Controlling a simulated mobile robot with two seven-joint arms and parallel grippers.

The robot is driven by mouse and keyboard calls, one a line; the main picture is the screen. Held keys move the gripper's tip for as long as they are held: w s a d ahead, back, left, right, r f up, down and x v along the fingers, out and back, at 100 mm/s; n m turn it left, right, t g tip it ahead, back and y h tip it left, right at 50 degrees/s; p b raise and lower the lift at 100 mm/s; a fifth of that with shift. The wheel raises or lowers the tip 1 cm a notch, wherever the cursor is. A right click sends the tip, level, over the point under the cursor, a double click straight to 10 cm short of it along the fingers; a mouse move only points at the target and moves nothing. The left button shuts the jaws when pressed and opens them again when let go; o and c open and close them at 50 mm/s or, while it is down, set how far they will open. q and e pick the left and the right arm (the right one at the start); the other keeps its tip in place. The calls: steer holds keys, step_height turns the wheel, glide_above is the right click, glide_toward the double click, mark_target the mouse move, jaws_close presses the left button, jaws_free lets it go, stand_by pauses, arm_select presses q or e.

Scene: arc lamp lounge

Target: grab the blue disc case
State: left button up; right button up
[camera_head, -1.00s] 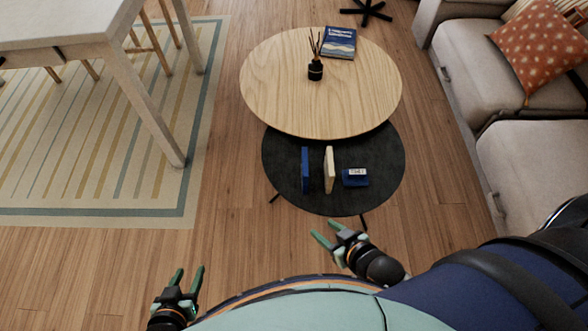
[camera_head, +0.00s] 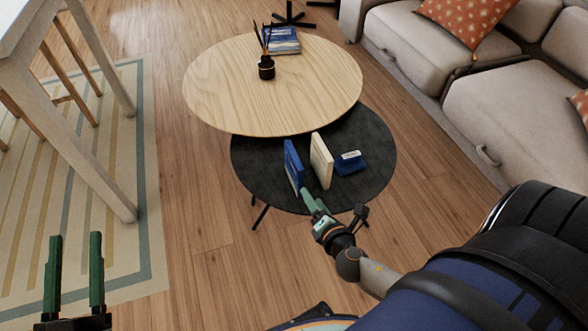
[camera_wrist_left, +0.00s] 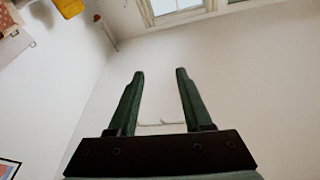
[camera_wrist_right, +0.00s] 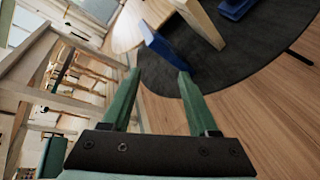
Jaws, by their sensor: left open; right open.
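A thin blue case (camera_head: 292,165) stands upright on the black lower tabletop (camera_head: 375,140), left of an upright cream case (camera_head: 321,160). It also shows in the right wrist view (camera_wrist_right: 158,42). My right gripper (camera_head: 313,202) is open and empty at the front edge of the black top. In the right wrist view its fingertips (camera_wrist_right: 158,74) point at the near end of the blue case, which appears just beyond them; contact cannot be told. My left gripper (camera_head: 76,238) is open and empty at the lower left, far from the cases; its fingers (camera_wrist_left: 160,73) face a pale wall.
A blue item with a white label (camera_head: 350,163) lies right of the cream case. A sofa (camera_head: 490,110) stands right; a pale table (camera_head: 75,130) left.

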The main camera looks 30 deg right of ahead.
mark_target(300, 176)
steer(key=w+f+n+t+b, duration=0.1)
steer(key=n+b, duration=0.2)
steer(key=w+d+f+n+t+b, duration=0.1)
steer(key=w+n+b, duration=0.1)
steer(key=n+b, duration=0.1)
steer(key=w+d+f+n+t+b, duration=0.1)
steer(key=w+n+t+b, duration=0.1)
steer(key=n, duration=0.3)
steer(key=shift+w+f+h+b, duration=0.25)
steer(key=shift+f+h+b, duration=0.15)
steer(key=shift+b, duration=0.15)
steer(key=x, duration=0.6)
steer(key=shift+w+a+r+b, duration=0.1)
steer(key=shift+b, duration=0.2)
steer(key=shift+r+b+x, duration=0.15)
steer(key=shift+b+x, duration=0.1)
steer(key=shift+x, duration=1.15)
steer(key=shift+r+b+x, duration=0.2)
steer(key=shift+x, duration=1.15)
arm_select(q)
steer(key=s+d+r+m+t+h, duration=0.1)
steer(key=s+m+h, duration=0.4)
steer(key=s+h, duration=0.1)
steer(key=shift+d+m+t+h, duration=0.3)
steer(key=shift+t+h, duration=0.1)
steer(key=shift+h, duration=0.4)
steer(key=shift+s, duration=0.1)
arm_select(e)
jaws_close()
